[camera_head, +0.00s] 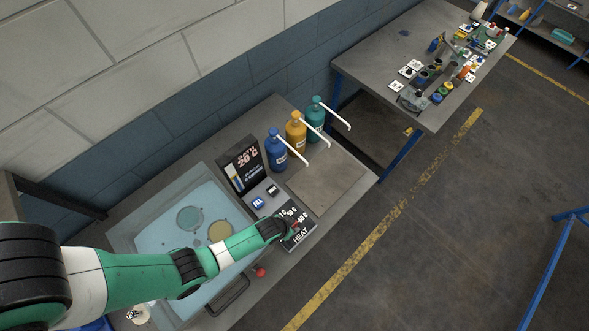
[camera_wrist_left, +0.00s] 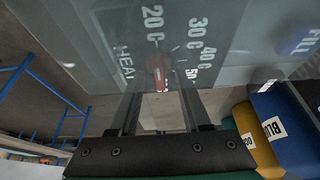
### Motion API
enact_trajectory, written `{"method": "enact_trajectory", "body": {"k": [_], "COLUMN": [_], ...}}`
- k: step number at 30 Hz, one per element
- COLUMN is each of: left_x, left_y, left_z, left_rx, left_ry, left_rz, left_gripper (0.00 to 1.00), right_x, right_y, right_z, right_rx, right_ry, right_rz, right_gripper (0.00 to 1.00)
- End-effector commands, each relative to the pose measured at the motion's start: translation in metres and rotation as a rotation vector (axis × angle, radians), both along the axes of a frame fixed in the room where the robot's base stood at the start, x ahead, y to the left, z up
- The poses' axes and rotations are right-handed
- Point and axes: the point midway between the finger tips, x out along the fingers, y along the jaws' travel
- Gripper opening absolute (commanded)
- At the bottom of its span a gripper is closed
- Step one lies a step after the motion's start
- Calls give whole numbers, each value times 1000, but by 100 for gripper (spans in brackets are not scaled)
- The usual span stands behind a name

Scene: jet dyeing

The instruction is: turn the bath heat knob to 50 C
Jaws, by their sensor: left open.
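The heat panel (camera_head: 299,237) is a dark plate on the bench, marked HEAT with a ring of temperature labels. The wrist view shows the heat panel (camera_wrist_left: 120,30) with labels 20 C, 30 C, 40 C and 50. The red heat knob (camera_wrist_left: 158,72) stands in the middle of these labels; its exact pointing direction is hard to tell. My left gripper (camera_wrist_left: 161,95) is open, its two fingers to either side of the knob's line, with no clear contact. In the head view my left gripper (camera_head: 290,224) covers part of the panel. The bath display (camera_head: 245,165) reads 20 C.
Blue (camera_head: 277,150), yellow (camera_head: 296,132) and teal (camera_head: 316,116) bottles with white spouts stand behind the panel. A FILL button (camera_head: 258,203) is beside it. The water bath (camera_head: 160,238) lies below my left arm. A cluttered table (camera_head: 370,60) stands at the back right.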

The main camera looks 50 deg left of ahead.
Motion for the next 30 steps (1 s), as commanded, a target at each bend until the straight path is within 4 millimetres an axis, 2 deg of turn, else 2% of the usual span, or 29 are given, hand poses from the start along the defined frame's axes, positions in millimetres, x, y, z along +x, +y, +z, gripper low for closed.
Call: {"method": "enact_trajectory", "body": {"k": [2, 10, 23, 30], "left_x": [0, 0, 0, 0], "left_y": [0, 0, 0, 1], "left_z": [0, 1, 1, 1], "left_rx": [0, 0, 0, -1], "left_ry": [0, 0, 1, 3], "left_rz": [0, -1, -13, -99], "left_gripper": [48, 0, 0, 0], "right_x": [0, 0, 0, 0], "right_y": [0, 0, 0, 0], "right_z": [0, 0, 1, 1], "right_rx": [0, 0, 0, 0], "right_ry": [0, 0, 0, 0], "right_rz": [0, 0, 0, 0], "right_gripper": [50, 50, 50, 50]}}
